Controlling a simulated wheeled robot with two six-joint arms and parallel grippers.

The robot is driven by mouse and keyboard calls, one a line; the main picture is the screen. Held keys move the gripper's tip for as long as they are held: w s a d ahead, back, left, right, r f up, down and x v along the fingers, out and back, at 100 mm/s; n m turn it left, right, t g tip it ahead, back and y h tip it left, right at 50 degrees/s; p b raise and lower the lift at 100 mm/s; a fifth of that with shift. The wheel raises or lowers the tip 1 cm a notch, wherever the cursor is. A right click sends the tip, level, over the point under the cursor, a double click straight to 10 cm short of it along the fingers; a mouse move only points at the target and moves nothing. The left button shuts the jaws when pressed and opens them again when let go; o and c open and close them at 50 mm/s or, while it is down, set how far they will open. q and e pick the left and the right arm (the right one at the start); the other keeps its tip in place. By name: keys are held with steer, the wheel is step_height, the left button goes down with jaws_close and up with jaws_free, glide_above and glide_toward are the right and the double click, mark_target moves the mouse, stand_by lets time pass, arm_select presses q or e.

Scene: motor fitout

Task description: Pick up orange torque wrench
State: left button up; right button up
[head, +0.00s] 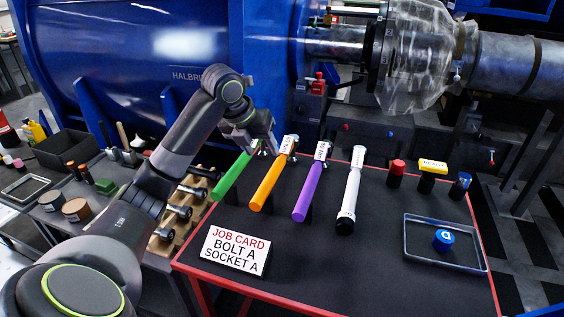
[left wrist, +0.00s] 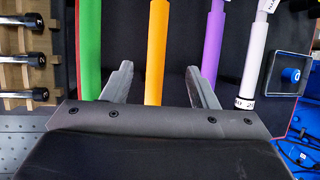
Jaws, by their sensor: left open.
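The orange torque wrench (head: 269,184) lies on the dark table between a green wrench (head: 232,176) and a purple wrench (head: 309,193). A white wrench (head: 350,190) lies to the right of them. My left gripper (head: 262,143) is near the head ends of the green and orange wrenches in the head view. In the left wrist view, the two fingers of my left gripper (left wrist: 160,80) are spread apart, with the orange wrench (left wrist: 156,50) showing between them. The gripper is open and empty; whether it touches the wrench cannot be told. My right gripper is not in view.
A job card (head: 236,250) stands at the table's front left. A metal tray (head: 420,260) holding a blue round part (head: 443,240) is at the right. Red, yellow and blue sockets (head: 432,175) stand behind it. The blue motor housing (head: 140,60) rises behind the table.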

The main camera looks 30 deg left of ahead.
mark_target(273, 169)
arm_select(q)
steer(key=x, duration=0.6)
steer(key=shift+w+f, duration=0.2)
steer(key=shift+w, duration=0.05)
steer(key=shift+a+x, duration=0.1)
steer(key=shift+x, duration=1.35)
steer(key=shift+a+x, duration=0.15)
steer(key=shift+x, duration=1.3)
steer(key=shift+f, duration=0.25)
jaws_close()
steer(key=shift+w+r, duration=0.1)
steer(key=shift+r, duration=0.05)
